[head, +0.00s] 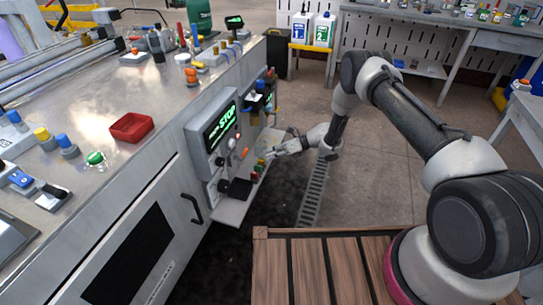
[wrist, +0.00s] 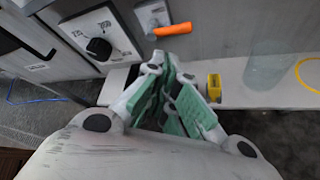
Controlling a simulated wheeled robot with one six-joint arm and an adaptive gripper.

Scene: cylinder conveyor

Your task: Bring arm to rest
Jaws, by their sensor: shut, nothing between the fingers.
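My arm (head: 400,105) reaches out from the right over the floor, bent at the elbow. My gripper (head: 270,153) is at the control panel (head: 217,133) on the side of the machine, close to the small shelf under it. In the wrist view my gripper (wrist: 172,62) has its green-padded fingers together, with nothing seen between them. Beyond the fingertips are an orange lever (wrist: 173,30) and a dark rotary knob (wrist: 98,48). I cannot tell whether the fingertips touch the panel. The panel's screen (head: 221,124) reads STOP in green.
A grey shelf (head: 236,206) juts out below the panel. A yellow block (wrist: 214,87) sits on it, right of my gripper. A red tray (head: 131,127) and several buttons are on the machine's top. A workbench (head: 420,27) stands at the back. The floor (head: 380,190) under my arm looks clear.

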